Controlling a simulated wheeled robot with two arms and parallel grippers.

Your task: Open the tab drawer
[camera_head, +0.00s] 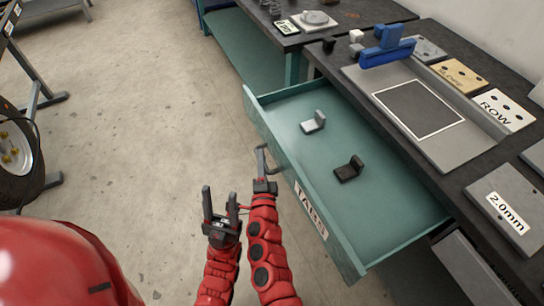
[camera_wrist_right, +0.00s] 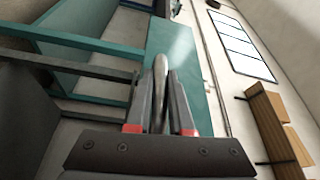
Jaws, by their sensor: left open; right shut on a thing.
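The teal tab drawer (camera_head: 395,215), with a partly hidden "TABS" label (camera_head: 311,210) on its front, stands pulled out from under the dark workbench. A light grey tab (camera_head: 314,122) and a black tab (camera_head: 349,169) lie inside it. My right gripper (camera_head: 263,178) is shut on the drawer's handle (camera_head: 262,158) at the drawer front. In the right wrist view the handle (camera_wrist_right: 160,82) sits between the fingers of the right gripper (camera_wrist_right: 162,105). My left gripper (camera_head: 221,200) is open and empty, left of the drawer front and apart from it.
The dark workbench (camera_head: 455,180) holds a grey plate with a dark square (camera_head: 418,108), a blue block-like part (camera_head: 386,47) and labelled plates, one reading "ROW" (camera_head: 503,110). A wheel on a stand (camera_head: 18,155) is at the far left. The concrete floor (camera_head: 150,110) between is clear.

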